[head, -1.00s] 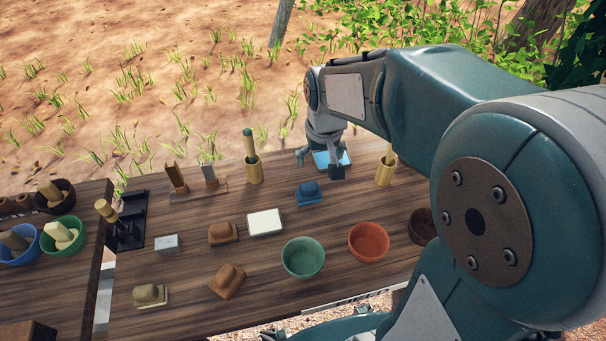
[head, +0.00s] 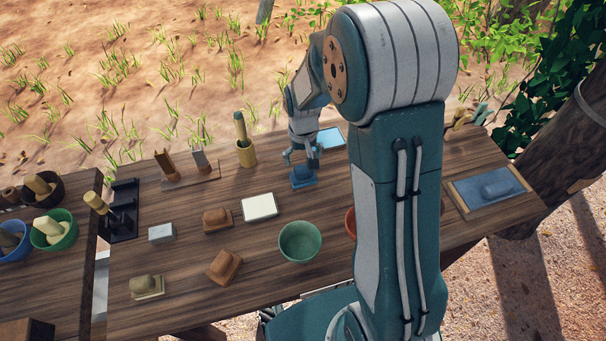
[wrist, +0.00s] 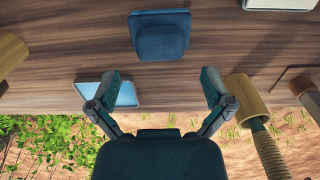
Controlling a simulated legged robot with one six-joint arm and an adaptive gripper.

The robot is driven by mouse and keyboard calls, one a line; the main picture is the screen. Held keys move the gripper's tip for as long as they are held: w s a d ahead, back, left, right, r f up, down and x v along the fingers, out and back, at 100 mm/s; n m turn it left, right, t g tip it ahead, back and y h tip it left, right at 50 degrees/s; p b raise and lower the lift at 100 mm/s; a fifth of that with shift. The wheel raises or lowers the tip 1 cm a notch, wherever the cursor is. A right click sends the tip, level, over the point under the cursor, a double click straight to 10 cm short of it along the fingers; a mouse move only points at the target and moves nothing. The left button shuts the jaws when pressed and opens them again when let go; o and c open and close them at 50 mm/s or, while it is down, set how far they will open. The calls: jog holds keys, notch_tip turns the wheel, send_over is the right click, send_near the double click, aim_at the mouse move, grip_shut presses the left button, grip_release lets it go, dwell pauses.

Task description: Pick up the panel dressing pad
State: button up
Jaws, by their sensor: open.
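A blue block-like pad (head: 304,179) with a raised top on a flat base lies on the wooden table, just below my gripper in the head view. It also shows upright and uncovered in the wrist view (wrist: 160,38), at the top middle. My gripper (head: 301,160) is above the table close to this pad, fingers spread. In the wrist view my gripper (wrist: 162,82) is open and empty, with the pad ahead of and between its fingertips, apart from them. Several similar pads are in view, including a brown one (head: 217,219); no label shows which is the panel dressing pad.
A light blue tile (head: 331,138) lies behind my gripper. A bamboo cup with a roller (head: 246,156) stands to the left. A white tile (head: 260,207) and a green bowl (head: 300,242) lie nearer. A blue tray (head: 470,190) holding a block is far right.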

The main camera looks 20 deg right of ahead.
aim_at(303, 167)
jog(key=f, duration=0.4)
jog(key=shift+s+f, duration=0.15)
jog(key=shift+s, duration=0.1)
jog(key=c, duration=1.2)
jog(key=shift+s+r, duration=0.2)
jog(key=shift+r, duration=1.75)
jog(key=s+r, duration=0.9)
jog(key=s, duration=0.4)
jog(key=shift+s, duration=0.35)
